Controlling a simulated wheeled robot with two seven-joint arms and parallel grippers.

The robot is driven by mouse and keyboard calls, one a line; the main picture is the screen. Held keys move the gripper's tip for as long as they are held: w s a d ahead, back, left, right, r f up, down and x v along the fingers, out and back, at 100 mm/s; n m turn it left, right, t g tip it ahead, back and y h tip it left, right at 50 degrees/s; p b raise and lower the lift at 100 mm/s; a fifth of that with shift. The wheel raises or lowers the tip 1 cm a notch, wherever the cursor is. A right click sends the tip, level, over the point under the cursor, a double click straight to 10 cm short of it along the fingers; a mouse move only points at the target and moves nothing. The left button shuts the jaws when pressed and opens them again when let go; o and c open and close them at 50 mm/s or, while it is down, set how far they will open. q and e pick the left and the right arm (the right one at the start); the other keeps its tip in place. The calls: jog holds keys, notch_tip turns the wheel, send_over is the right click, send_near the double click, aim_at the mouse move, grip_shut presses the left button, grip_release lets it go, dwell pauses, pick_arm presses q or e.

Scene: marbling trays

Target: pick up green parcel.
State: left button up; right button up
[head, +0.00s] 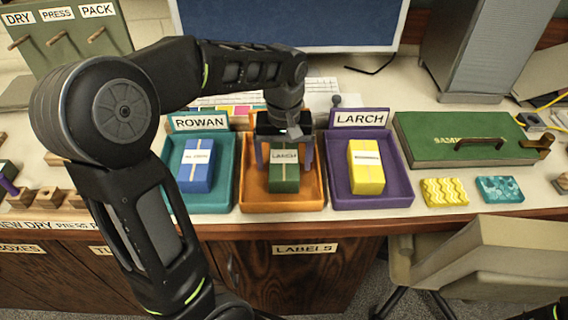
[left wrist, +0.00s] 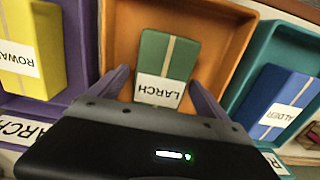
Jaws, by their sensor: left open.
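The green parcel (head: 284,183) with a tan band and a LARCH label lies in the orange tray (head: 247,199), in the middle of three trays. My left gripper (head: 283,166) is open above this tray, with one purple finger on each side of the parcel's far part. In the left wrist view the green parcel (left wrist: 168,62) shows between and beyond the two fingertips (left wrist: 160,84), with a gap on each side. The orange tray's own sign is hidden behind the gripper. My right gripper is not in view.
A teal tray (head: 225,203) signed ROWAN holds a blue parcel (head: 197,165) labelled ALDER. A purple tray (head: 400,198) signed LARCH holds a yellow parcel (head: 366,167) labelled ROWAN. A green case (head: 450,140) and a monitor (head: 290,22) stand nearby.

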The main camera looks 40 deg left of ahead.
pick_arm(q)
jog(key=c, duration=1.8)
